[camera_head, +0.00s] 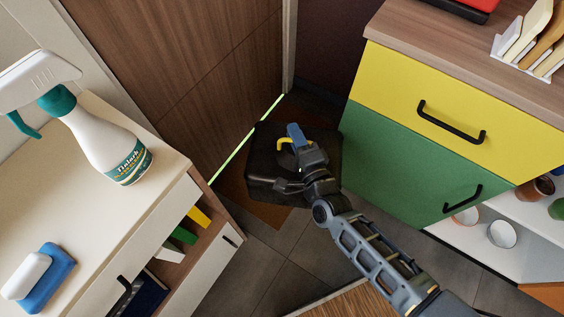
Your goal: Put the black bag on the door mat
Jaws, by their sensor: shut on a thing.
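The black bag (268,160) is a dark, boxy shape low in the middle of the view, in front of the brown door. My gripper (290,160) is over the bag and shut on it; its fingertips and the exact grip point are partly hidden by the wrist. The brown door mat (236,187) lies on the floor by the door, and its edge shows to the left of and below the bag. The bag overlaps much of the mat in this view. I cannot tell whether the bag touches the mat.
A cabinet with yellow and green drawers (430,130) stands close on the right. A pale cabinet (110,215) with a spray bottle (105,140) and a blue-and-white sponge-like item (40,277) is on the left. The brown door (190,70) closes the far side. Grey tiled floor (250,250) is free in front.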

